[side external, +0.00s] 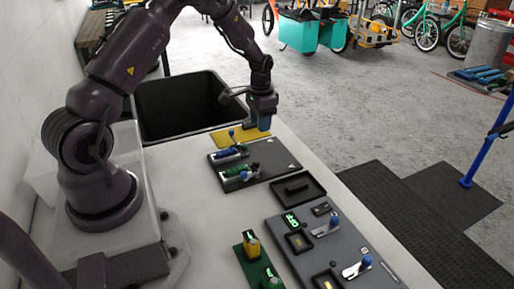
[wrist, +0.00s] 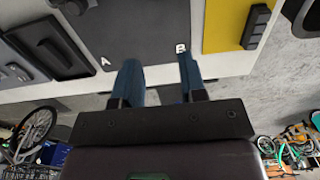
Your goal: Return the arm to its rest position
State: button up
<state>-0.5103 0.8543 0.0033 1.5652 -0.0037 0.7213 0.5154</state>
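My gripper (side external: 262,122) is above the far end of the white table (side external: 180,180), near the yellow plate (side external: 228,141) and the dark panel with blue-knobbed levers (side external: 266,155). In the wrist view its two blue fingers (wrist: 160,78) are spread apart with nothing between them. The dark panel, marked A and B, also shows in the wrist view (wrist: 140,30), beyond the fingertips. The yellow plate with a black block on it shows at the upper right there (wrist: 222,28). My arm reaches out from its base at the left of the side view.
A black open bin (side external: 180,105) stands beside the table. A black tray (side external: 312,186), a grey panel with a lit green display (side external: 345,245) and a green board (side external: 244,268) lie on the nearer table. Bikes (side external: 425,30) stand far off. Floor to the right is mostly clear.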

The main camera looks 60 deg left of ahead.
jog(key=shift+w+r, duration=0.2)
jog(key=shift+w, duration=0.15)
jog(key=s+d+r+t, duration=0.2)
jog(key=s+d+r, duration=0.8)
jog(key=r, duration=0.3)
jog(key=s+d+r+t, duration=0.3)
jog(key=s+d+r, duration=0.8)
jog(key=d+r, duration=0.1)
jog(key=shift+s+d+r+t, duration=0.25)
jog(key=shift+d+r+t, duration=0.1)
jog(key=shift+r, duration=0.1)
